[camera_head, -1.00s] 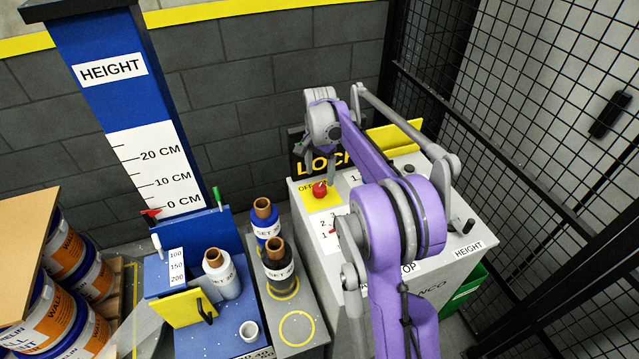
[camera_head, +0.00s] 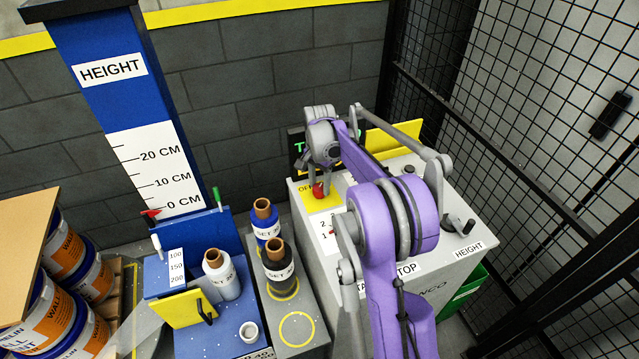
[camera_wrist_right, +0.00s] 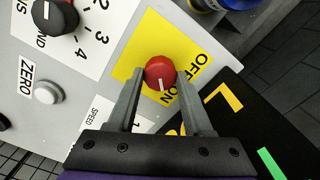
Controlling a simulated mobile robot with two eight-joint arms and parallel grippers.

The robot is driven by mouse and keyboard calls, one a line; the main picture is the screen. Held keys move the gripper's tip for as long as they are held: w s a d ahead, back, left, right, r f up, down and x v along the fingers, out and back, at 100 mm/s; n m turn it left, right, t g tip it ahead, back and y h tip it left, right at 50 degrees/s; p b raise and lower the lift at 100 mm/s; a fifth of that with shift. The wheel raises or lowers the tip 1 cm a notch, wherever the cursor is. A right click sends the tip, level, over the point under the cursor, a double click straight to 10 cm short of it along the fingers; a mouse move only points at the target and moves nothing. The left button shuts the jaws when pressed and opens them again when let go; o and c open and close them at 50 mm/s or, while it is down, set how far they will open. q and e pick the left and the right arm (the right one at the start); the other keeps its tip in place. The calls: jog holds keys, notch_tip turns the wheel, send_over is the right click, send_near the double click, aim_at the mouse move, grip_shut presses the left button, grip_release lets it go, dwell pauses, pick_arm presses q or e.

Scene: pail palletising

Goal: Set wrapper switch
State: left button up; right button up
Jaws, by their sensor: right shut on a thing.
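The red wrapper switch knob (camera_head: 318,190) sits on a yellow plate (camera_head: 325,203) on top of the grey control cabinet (camera_head: 432,277). In the right wrist view the knob (camera_wrist_right: 160,71) has a white mark pointing down toward the ON lettering. My right gripper (camera_wrist_right: 160,77) is shut on the knob, one finger on each side. In the head view my right gripper (camera_head: 322,180) reaches down onto the knob from above, and my purple arm hides part of the panel. My left gripper is not in view.
A dark display (camera_head: 297,152) behind the knob shows green text, mostly hidden. A black dial (camera_wrist_right: 55,17) and a ZERO button (camera_wrist_right: 47,92) are on the panel. Wrap rolls (camera_head: 277,262) stand left of the cabinet. A mesh fence (camera_head: 520,130) is on the right.

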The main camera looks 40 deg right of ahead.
grip_shut()
jog(key=n, duration=0.3)
jog(key=shift+n+b, duration=0.35)
jog(key=shift+n, duration=0.05)
jog(key=n, duration=0.4)
jog(key=n+b, duration=0.1)
jog(key=n, duration=0.4)
jog(key=shift+n, duration=2.6)
